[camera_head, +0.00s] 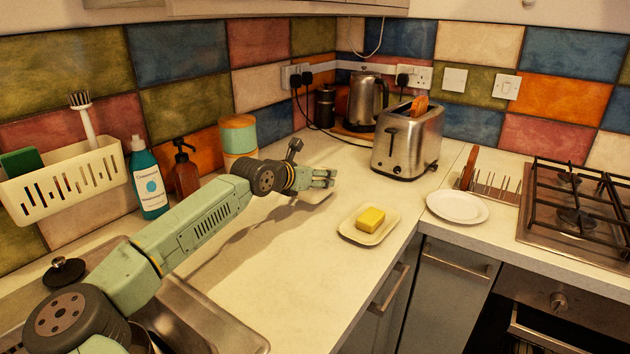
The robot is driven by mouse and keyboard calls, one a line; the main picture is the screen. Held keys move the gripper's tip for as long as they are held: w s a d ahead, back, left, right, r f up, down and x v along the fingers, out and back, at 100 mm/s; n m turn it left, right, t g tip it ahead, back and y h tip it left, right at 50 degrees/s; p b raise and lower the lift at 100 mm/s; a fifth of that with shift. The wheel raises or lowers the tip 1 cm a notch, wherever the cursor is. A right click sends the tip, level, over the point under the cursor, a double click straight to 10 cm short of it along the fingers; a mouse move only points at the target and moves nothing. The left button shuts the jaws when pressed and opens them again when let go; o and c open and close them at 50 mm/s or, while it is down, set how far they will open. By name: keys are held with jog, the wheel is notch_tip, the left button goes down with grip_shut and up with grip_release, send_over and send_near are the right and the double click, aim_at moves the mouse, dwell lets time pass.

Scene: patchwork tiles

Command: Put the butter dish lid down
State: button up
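The butter dish (350,231) is a pale, shallow dish on the worktop right of centre. A yellow block of butter (371,218) lies uncovered on it. I see no butter dish lid on the dish, on the worktop or in my gripper. My gripper (331,178) is above the worktop, up and to the left of the dish and apart from it. Its fingers point right and nothing shows between them. They are too small to tell whether they are open or shut.
A steel toaster (408,144) with bread and a kettle (367,104) stand behind. A white plate (457,207), a rack (490,185) and the hob (575,205) are at right. Bottles (148,182) and a canister (239,138) line the left wall. The worktop's front middle is clear.

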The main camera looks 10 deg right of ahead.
jog(key=shift+f, duration=1.4)
jog(key=shift+f+b, duration=0.1)
jog(key=shift+b, duration=0.3)
jog(key=shift+f, duration=0.15)
jog(key=o, duration=1.3)
jog(key=shift+o, duration=0.2)
jog(key=shift+r, duration=0.25)
jog(key=shift+s+a, duration=0.15)
jog(key=shift+a, duration=0.05)
jog(key=b+v, duration=0.3)
jog(key=v, duration=0.8)
jog(key=shift+s+r+b, duration=0.2)
jog(key=shift+r+b, duration=0.05)
jog(key=shift+b, duration=0.1)
jog(key=shift+a, duration=0.15)
